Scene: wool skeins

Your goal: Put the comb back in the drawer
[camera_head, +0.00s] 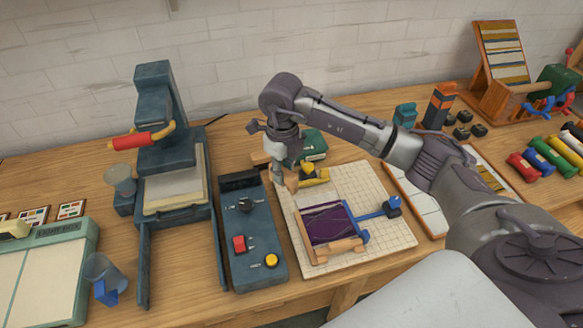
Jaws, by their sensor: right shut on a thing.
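My right gripper (284,170) reaches in from the right and points down over the back left corner of the gridded board (395,222). It is shut on a small tan piece (292,183), mostly hidden by the fingers; I cannot tell for sure that this is the comb. A yellow piece (318,177) lies just right of the fingertips. I cannot make out a drawer in this view. My left gripper is not in view.
A dark control box (258,262) with knobs stands left of the board. A purple piece with a wooden bar (332,248) and a blue-handled tool (393,206) lie on the board. A tall press (160,110) stands further left. Coloured skeins (550,157) lie at right.

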